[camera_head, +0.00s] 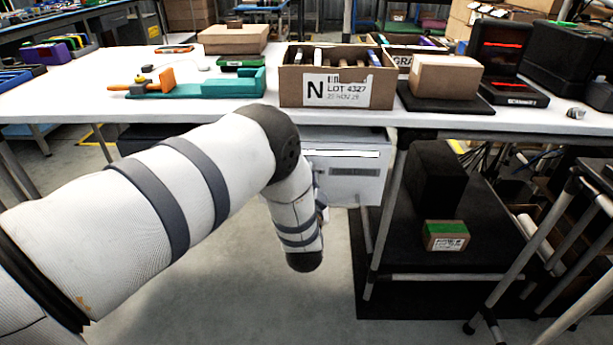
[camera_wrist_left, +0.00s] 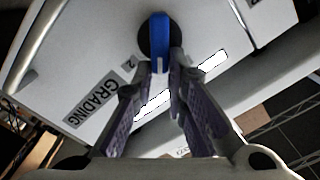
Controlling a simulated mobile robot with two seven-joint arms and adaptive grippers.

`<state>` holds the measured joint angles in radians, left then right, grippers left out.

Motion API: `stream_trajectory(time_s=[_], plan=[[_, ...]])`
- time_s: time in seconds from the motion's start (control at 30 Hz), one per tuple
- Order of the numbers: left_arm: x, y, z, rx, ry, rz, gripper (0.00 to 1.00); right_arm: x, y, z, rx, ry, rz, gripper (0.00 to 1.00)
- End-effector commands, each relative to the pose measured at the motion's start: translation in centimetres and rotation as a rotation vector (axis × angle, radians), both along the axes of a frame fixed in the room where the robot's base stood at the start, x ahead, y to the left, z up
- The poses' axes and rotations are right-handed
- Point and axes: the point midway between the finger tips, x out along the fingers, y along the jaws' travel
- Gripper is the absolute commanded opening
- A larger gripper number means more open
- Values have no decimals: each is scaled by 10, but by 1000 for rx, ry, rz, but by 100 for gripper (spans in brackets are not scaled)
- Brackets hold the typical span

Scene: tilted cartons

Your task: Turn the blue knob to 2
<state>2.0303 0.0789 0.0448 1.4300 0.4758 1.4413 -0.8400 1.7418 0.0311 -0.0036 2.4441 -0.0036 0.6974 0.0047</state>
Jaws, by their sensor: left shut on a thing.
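The blue knob (camera_wrist_left: 159,36) is a narrow bar on a dark round base, on the face of a pale grey box (camera_wrist_left: 200,18) in the left wrist view. A small label "2" (camera_wrist_left: 128,65) lies beside the knob, with a "GRADING" label (camera_wrist_left: 92,98) further out. My left gripper (camera_wrist_left: 160,64) is shut on the lower end of the knob. In the head view my left arm hides the knob and most of the gripper; the box (camera_head: 352,187) shows under the table edge.
The table (camera_head: 215,104) carries an open carton (camera_head: 291,91) marked "N LOT 4327", a closed carton (camera_head: 446,80) on a black pad, and a teal fixture (camera_head: 205,87). A dark lower shelf (camera_head: 400,247) holds a black block and a small green-topped box (camera_head: 446,236).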

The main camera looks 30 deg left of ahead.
Motion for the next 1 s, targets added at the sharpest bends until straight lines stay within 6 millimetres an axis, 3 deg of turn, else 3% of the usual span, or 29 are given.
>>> stream_trajectory(time_s=[0.6,1.0], plan=[[3,-7,-16,482,300,-1,0,-11,0,-15,0,35,2,40],[4,-7,-20,682,421,0,0,-17,0,-23,0,52,3,40]])
